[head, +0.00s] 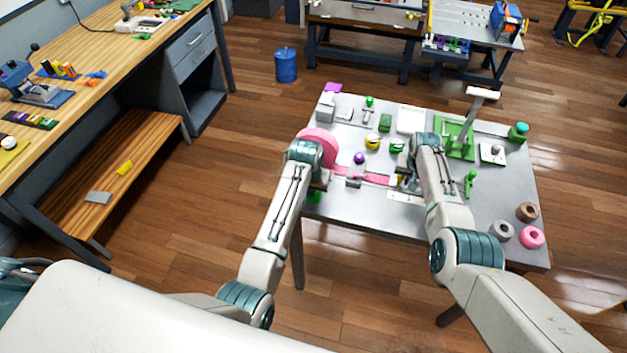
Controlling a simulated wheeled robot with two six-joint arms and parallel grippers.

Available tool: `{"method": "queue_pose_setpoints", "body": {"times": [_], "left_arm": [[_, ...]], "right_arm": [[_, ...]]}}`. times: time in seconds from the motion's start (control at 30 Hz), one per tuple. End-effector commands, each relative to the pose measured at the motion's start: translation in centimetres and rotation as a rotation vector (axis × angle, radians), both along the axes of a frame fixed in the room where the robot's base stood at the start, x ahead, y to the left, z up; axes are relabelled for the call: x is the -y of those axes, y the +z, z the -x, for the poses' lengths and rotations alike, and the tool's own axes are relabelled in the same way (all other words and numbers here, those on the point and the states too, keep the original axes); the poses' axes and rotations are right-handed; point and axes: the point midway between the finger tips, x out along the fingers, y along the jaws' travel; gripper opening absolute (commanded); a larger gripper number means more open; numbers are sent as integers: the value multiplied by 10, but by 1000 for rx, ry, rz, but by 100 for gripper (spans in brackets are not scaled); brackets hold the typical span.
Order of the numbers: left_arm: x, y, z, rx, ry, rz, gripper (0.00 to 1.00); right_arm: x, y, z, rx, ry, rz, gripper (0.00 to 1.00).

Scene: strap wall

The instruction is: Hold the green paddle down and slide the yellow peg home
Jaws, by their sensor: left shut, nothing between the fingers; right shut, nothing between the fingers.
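A metal-topped table (385,215) carries a pink strap (377,179) that runs across its near half from a pink disc (322,140) at the left. My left gripper (318,186) is shut and empty at the table's left edge. A green piece (314,197) shows just below it; I cannot tell whether it is the paddle or whether they touch. My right gripper (407,179) is shut and empty at the strap's right end. A small yellow piece (401,180) shows beside it, possibly the peg, partly hidden. I cannot tell whether the gripper touches it.
A green stand with a post (461,137) rises right of my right arm. A purple ball (359,158), a yellow round piece (373,142) and a small green upright piece (470,184) stand nearby. Brown, grey and pink rings (531,237) sit at the right. The near middle is clear.

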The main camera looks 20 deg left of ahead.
Motion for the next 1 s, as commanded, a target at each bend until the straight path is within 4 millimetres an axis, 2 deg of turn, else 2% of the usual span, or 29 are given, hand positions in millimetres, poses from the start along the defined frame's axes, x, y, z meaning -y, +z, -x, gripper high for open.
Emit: {"method": "queue_pose_setpoints", "body": {"times": [0.13, 0.67, 0.77, 1.0], "left_arm": [[0, -1, 0, 0, 0, 1, 0], [0, -1, 0, 0, 0, 0, 0], [0, -1, 0, 0, 0, 0, 0], [0, -1, 0, 0, 0, 0, 0]], "right_arm": [[-11, 0, 0, 1, 1, -2, 0], [7, 0, 0, 0, -1, 0, 0], [7, 4, 0, 2, 0, -1, 0], [7, 28, 0, 2, 0, -1, 0]]}}
